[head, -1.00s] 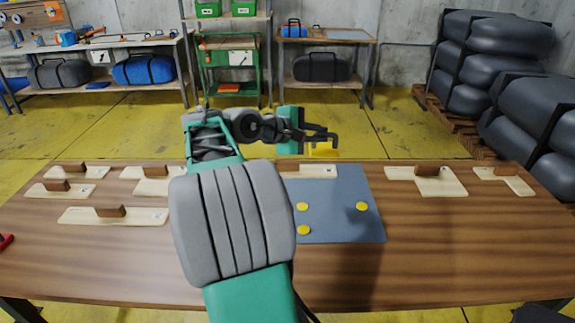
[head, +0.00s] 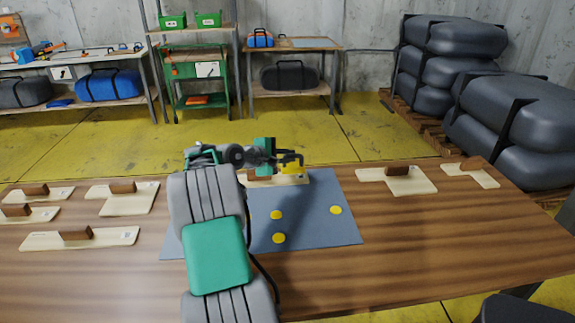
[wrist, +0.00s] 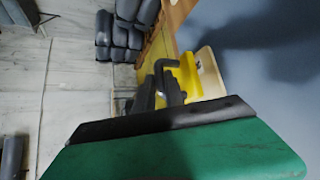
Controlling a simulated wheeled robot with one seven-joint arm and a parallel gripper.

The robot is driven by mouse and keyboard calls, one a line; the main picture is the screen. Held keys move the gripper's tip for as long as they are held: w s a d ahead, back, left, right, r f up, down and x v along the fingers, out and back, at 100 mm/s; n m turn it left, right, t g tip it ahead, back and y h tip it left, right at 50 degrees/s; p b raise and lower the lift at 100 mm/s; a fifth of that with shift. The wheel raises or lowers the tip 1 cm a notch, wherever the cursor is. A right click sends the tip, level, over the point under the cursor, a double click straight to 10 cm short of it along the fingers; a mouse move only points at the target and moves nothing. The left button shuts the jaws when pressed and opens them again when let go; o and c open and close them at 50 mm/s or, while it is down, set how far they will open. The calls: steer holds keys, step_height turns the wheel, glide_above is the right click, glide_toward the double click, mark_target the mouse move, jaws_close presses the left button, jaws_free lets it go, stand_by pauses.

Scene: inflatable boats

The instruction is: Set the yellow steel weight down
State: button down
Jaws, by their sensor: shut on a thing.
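The yellow steel weight (head: 292,170) is in my gripper (head: 291,158), at the far edge of the blue-grey mat (head: 315,225). My gripper is shut on it. In the head view the weight overlaps the right part of a pale board (head: 301,180) with a brown block, partly behind my arm. In the wrist view the weight (wrist: 188,72) is beside the dark fingers (wrist: 163,86) and in front of a pale board (wrist: 211,76). Whether its underside touches the board I cannot tell.
Three yellow discs (head: 277,215) lie on the mat. Several pale boards with brown blocks stand left, such as this one (head: 95,238), and two stand right (head: 410,182). The wooden table (head: 420,235) is bare at front right. Grey rolled boats (head: 520,115) are stacked beyond it.

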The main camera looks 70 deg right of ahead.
mark_target(297, 164)
step_height(297, 164, down, 3)
steer(key=shift+r, duration=0.2)
steer(key=c, duration=1.8)
jaws_free()
steer(key=shift+f, duration=0.2)
steer(key=shift+c, duration=0.2)
steer(key=o, duration=0.4)
steer(key=shift+o, duration=0.2)
steer(key=shift+r, duration=0.1)
steer(key=shift+w+a+r, duration=0.1)
steer(key=shift+a+r, duration=0.05)
steer(key=shift+a, duration=0.1)
steer(key=v, duration=1.1)
steer(key=shift+a+r, duration=0.15)
steer(key=shift+a, duration=0.1)
